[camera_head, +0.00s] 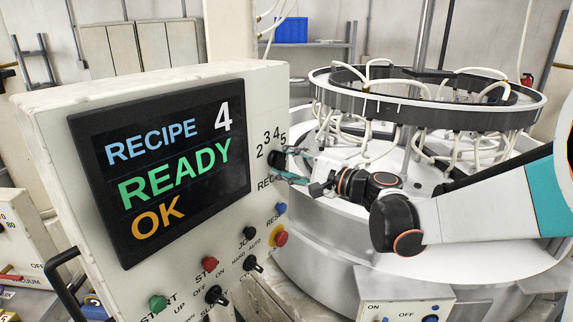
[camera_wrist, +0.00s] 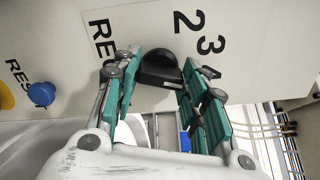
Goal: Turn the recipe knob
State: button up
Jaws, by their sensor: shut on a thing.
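The black recipe knob (camera_head: 277,160) sits on the right part of the control panel's face (camera_head: 232,100), under the printed numbers 2, 3, 4 and 5 and above a partly hidden label. My gripper (camera_head: 289,166) reaches it from the right and is shut on it. In the wrist view the knob (camera_wrist: 160,69) lies between the two teal-padded fingers of my gripper (camera_wrist: 161,68). The screen (camera_head: 165,168) reads RECIPE 4, READY and OK. The knob's pointer is too small to read.
Below the knob are a blue button (camera_head: 281,208), a red-and-yellow button (camera_head: 281,238) and several black switches. A green button (camera_head: 157,303) is at lower left. The large round lapping machine (camera_head: 345,225) stands close behind my arm.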

dwell(0.4)
jog(key=o, duration=1.1)
jog(key=shift+c, duration=0.2)
jog(key=shift+d, duration=0.1)
jog(key=v, duration=1.1)
jog(key=shift+s+d, duration=0.3)
